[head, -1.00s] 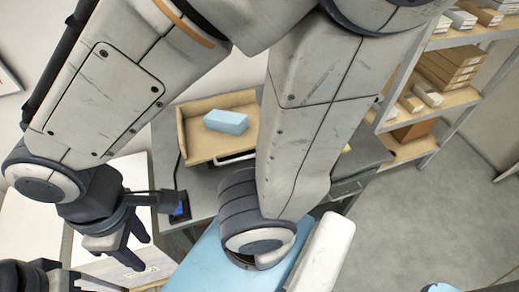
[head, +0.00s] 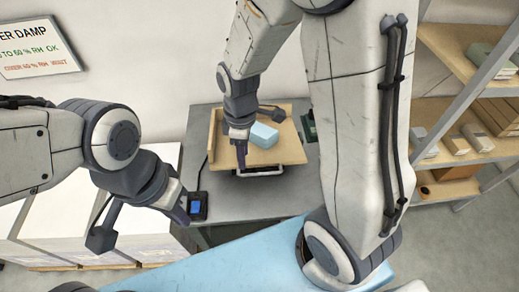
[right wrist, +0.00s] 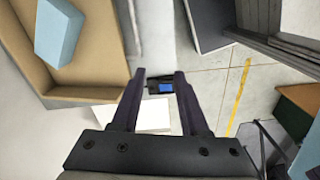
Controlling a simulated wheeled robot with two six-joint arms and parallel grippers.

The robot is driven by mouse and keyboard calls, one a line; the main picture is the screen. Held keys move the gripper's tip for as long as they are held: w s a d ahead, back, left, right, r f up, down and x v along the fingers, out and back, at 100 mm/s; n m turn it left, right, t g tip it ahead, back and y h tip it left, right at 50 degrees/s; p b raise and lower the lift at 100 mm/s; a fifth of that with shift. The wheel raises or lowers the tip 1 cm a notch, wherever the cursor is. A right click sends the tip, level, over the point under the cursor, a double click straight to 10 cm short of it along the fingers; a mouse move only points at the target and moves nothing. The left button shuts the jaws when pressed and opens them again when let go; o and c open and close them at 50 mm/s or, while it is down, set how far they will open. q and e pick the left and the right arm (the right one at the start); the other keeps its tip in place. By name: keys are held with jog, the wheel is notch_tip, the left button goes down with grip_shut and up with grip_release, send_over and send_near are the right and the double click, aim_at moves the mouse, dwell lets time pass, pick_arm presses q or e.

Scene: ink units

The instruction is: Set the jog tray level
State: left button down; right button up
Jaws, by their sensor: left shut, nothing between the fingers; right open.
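The jog tray (head: 283,152) is a tan tray with raised walls at its left and back, on a grey bench. A pale blue block (head: 264,135) lies in it, askew. I cannot tell the tray's exact tilt. A light handle-like bar shows under its front edge. My right gripper (head: 241,158) is open and empty, over the tray's front left part in the head view. In the right wrist view, its open fingers (right wrist: 160,76) are beside the tray (right wrist: 88,78) and block (right wrist: 58,32). My left gripper (head: 181,214) is shut and empty, close to a small blue-screened device (head: 198,206).
A cable runs from the device along the tray's left side. Shelves (head: 450,115) with boxes stand at the right. A light blue surface (head: 230,262) lies in front.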

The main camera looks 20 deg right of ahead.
jog(key=n+p, duration=0.1)
jog(key=n, duration=0.1)
send_over(261, 173)
notch_tip(261, 173, down, 4)
notch_tip(261, 173, down, 11)
jog(key=shift+w+d+r+p, duration=0.1)
jog(key=shift+w+p, duration=0.05)
jog(key=shift+p, duration=1.1)
grip_shut()
